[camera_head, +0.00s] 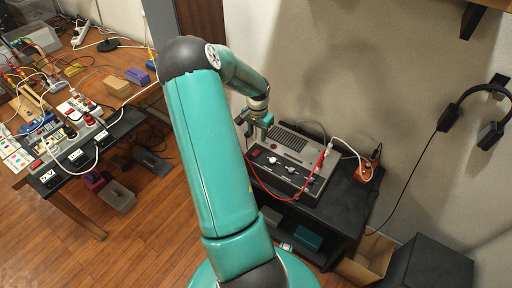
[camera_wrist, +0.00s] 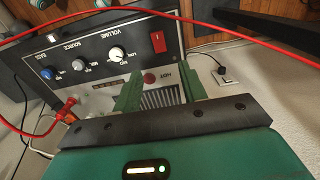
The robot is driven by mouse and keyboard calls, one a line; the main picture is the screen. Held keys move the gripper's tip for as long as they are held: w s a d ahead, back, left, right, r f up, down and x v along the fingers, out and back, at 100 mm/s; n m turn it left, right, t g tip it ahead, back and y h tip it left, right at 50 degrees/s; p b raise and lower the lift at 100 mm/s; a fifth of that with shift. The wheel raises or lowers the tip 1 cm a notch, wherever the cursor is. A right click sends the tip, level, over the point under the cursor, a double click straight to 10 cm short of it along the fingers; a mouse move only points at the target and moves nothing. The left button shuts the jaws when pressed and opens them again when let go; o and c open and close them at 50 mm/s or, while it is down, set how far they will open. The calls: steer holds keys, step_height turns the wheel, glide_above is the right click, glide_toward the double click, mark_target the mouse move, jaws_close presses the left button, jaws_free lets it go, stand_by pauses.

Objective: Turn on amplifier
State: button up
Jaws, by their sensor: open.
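The amplifier (camera_head: 281,172) is a grey box with a dark control panel and a vented top, on a black stand. Its panel fills much of the wrist view (camera_wrist: 135,33), with printed words such as VOLUME and SOURCE. A red rocker switch (camera_wrist: 158,42) sits on the panel, and a round red part (camera_wrist: 150,78) shows nearer the fingers. White knobs (camera_wrist: 116,53) and a blue knob are beside them. My gripper (camera_wrist: 161,90) is open and empty, its green fingers apart over the vent side. In the head view my gripper (camera_head: 257,125) is above the amplifier's far left corner. Contact cannot be told.
A red cable (camera_wrist: 225,33) arcs across the panel, close to the switch in the wrist view. White plugs and a red box (camera_head: 367,170) are right of the amplifier. Headphones (camera_head: 491,135) hang on the wall. A cluttered workbench (camera_head: 125,122) stands left.

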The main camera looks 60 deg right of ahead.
mark_target(257, 151)
step_height(257, 151, down, 9)
steer(key=shift+r, duration=0.2)
steer(key=shift+c, duration=0.2)
